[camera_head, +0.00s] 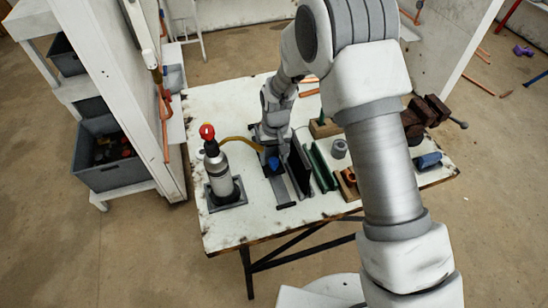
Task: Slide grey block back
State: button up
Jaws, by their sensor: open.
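My arm reaches over the table and my gripper (271,150) points down at a dark grey rail fixture (281,192) near the table's middle. A small blue part (273,163) shows just below the gripper, on or beside the rail. A grey block is hard to tell apart here from the dark rail and the gripper. The fingers are small and partly hidden, and contact with anything cannot be made out.
A red-topped grey bottle (219,172) stands left of the rail, with a yellow hose. Green channel pieces (321,165), a grey cylinder (339,148), a blue item (428,161) and a rusty vise (424,116) are to the right. A white upright panel stands left of the table (226,228).

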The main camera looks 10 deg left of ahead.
jog(key=shift+f, duration=0.45)
jog(key=shift+c, duration=0.2)
grip_shut()
dwell(1.0)
